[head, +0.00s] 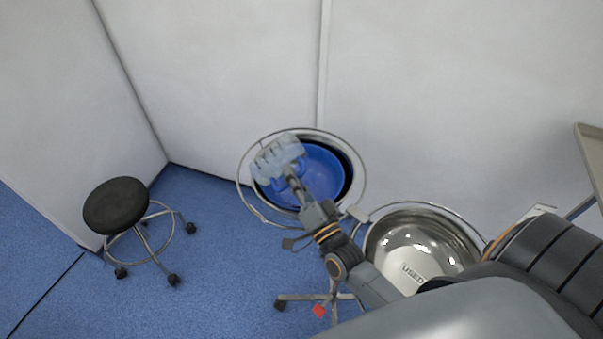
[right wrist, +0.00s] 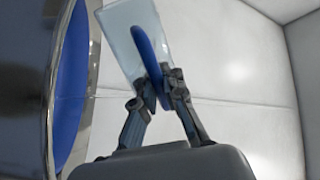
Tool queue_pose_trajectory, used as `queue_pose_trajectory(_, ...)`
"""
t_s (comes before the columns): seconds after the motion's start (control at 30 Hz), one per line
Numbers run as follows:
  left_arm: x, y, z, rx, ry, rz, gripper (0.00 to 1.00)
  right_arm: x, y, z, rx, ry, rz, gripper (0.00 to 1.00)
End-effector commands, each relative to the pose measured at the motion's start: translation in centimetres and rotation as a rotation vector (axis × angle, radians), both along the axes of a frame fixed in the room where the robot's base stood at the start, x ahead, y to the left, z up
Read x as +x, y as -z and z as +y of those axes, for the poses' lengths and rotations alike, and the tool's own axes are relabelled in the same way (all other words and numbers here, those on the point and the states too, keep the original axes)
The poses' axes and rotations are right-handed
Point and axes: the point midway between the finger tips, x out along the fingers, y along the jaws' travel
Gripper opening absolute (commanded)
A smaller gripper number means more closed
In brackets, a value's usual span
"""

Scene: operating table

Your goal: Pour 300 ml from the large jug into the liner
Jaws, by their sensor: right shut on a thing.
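The translucent pale jug (head: 278,158) is held over the left part of the blue liner (head: 325,175), which sits in a round ring stand. My right gripper (head: 294,182) is shut on the jug's handle. In the right wrist view the jug (right wrist: 125,35) shows beyond the fingers (right wrist: 160,90), with the blue handle (right wrist: 150,60) between them. The jug looks tilted, but I cannot tell how far. No stream of liquid shows, and I cannot tell the level in the jug. The liner (right wrist: 72,90) also shows at the left of that view. My left gripper is not in view.
A steel basin marked USED (head: 400,245) stands in a second ring, right of the liner. A black stool (head: 116,205) stands on the blue floor at the left. White walls (head: 220,80) rise close behind the liner. A tray edge (head: 590,150) shows at the far right.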

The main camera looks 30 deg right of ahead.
Motion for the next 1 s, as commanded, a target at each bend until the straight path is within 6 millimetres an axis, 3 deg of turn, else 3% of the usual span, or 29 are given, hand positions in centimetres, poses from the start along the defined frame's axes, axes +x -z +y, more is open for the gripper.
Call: queue_pose_trajectory(1.0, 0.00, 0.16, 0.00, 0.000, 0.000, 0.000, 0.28, 0.02, -0.30, -0.04, 0.038, -0.004, -0.012, 0.00)
